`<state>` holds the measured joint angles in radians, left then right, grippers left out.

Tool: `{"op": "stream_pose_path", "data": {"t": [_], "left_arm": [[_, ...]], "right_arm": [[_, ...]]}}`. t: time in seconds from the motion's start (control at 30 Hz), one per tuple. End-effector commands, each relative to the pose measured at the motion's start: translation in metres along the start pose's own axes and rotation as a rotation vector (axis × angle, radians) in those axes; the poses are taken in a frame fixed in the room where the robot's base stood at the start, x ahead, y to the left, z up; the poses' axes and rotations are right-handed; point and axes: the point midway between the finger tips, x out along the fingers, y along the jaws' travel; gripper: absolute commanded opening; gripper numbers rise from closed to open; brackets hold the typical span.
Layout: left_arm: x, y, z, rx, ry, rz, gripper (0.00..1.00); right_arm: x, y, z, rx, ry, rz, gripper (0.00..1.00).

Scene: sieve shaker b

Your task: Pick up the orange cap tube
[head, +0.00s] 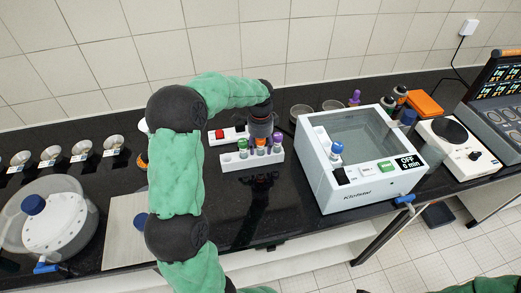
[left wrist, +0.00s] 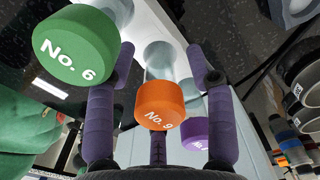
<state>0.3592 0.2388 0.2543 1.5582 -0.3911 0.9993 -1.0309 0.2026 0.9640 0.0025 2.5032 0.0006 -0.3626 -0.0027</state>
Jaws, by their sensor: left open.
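The orange cap tube (head: 260,143) stands in a white rack (head: 235,165), between a green cap tube (head: 242,147) and a purple cap tube (head: 277,141). My left gripper (head: 260,134) is right above the rack, pointing down. In the left wrist view, the orange cap (left wrist: 159,104), marked No. 9, sits between the spread purple fingers of my open gripper (left wrist: 163,75). The green cap (left wrist: 75,45), marked No. 6, is outside the left finger. My right gripper is out of view.
A white water bath (head: 330,185) stands close to the right of the rack. A box with a red button (head: 219,134) is just behind the rack. A round white-lidded vessel (head: 55,225) is at the far left. Dark counter in front of the rack is clear.

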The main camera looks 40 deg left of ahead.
Motion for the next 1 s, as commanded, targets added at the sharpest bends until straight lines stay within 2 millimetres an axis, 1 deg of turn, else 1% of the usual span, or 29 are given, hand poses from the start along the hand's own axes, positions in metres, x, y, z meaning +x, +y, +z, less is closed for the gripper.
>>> {"op": "stream_pose_path", "data": {"t": [0.1, 0.13, 0.17, 0.2, 0.27, 0.3, 0.33, 0.63, 0.73, 0.87, 1.0], "left_arm": [[-0.001, 0.000, 0.000, 0.000, 0.000, -0.001, 0.54], [-0.001, 0.000, 0.000, 0.000, 0.000, -0.001, 0.51], [-0.001, 0.000, 0.000, 0.000, 0.000, -0.001, 0.43], [-0.001, 0.000, 0.000, 0.000, 0.000, -0.001, 0.31], [-0.001, 0.000, 0.000, 0.000, 0.000, -0.001, 0.14], [-0.001, 0.000, 0.000, 0.000, 0.000, -0.001, 0.03], [-0.001, 0.000, 0.000, 0.000, 0.000, 0.000, 0.00], [-0.002, 0.000, 0.000, 0.000, 0.000, -0.001, 0.00], [-0.005, -0.001, 0.000, 0.000, 0.000, -0.002, 0.00], [-0.022, -0.001, 0.000, 0.000, 0.001, -0.003, 0.00], [-0.050, -0.001, -0.001, 0.002, 0.001, -0.005, 0.00]], "right_arm": [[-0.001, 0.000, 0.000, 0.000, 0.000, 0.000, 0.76], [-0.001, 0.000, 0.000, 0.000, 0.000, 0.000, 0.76], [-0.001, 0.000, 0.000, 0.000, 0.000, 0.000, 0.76], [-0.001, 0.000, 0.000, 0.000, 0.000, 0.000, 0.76], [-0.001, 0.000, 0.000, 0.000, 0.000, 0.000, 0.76], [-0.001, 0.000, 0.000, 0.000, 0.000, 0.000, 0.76], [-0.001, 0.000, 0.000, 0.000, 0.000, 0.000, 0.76], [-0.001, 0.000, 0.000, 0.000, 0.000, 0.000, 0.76], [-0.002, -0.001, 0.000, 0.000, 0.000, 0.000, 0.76], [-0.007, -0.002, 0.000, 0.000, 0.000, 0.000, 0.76], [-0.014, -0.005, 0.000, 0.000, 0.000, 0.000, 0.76]]}}
